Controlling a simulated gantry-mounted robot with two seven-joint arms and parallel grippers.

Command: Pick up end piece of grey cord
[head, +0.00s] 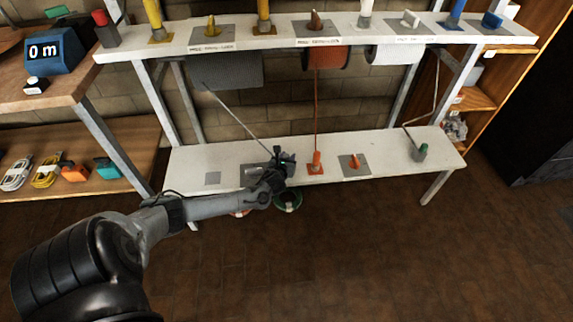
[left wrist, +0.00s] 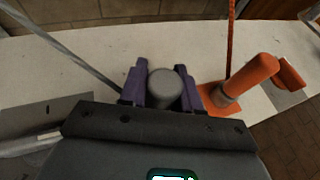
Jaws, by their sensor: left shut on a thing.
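The grey cord (head: 235,115) runs down from the grey spool (head: 226,71) under the upper shelf to my left gripper at the lower shelf; it also shows at the upper left of the left wrist view (left wrist: 52,42). My left gripper (head: 284,160) is over the lower shelf. In the left wrist view its purple fingers (left wrist: 163,92) are shut on the sides of the round grey end piece (left wrist: 166,84). The gripper body hides the lower part of that piece, so I cannot tell whether it touches the shelf. My right gripper is not in view.
Just right of my left gripper, an orange end piece (head: 316,163) stands on the white lower shelf (head: 385,160) with its cord rising to the orange spool (head: 326,57). Another orange piece (head: 354,161) and a grey-green one (head: 419,153) are farther right. The upper shelf (head: 280,41) overhangs behind.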

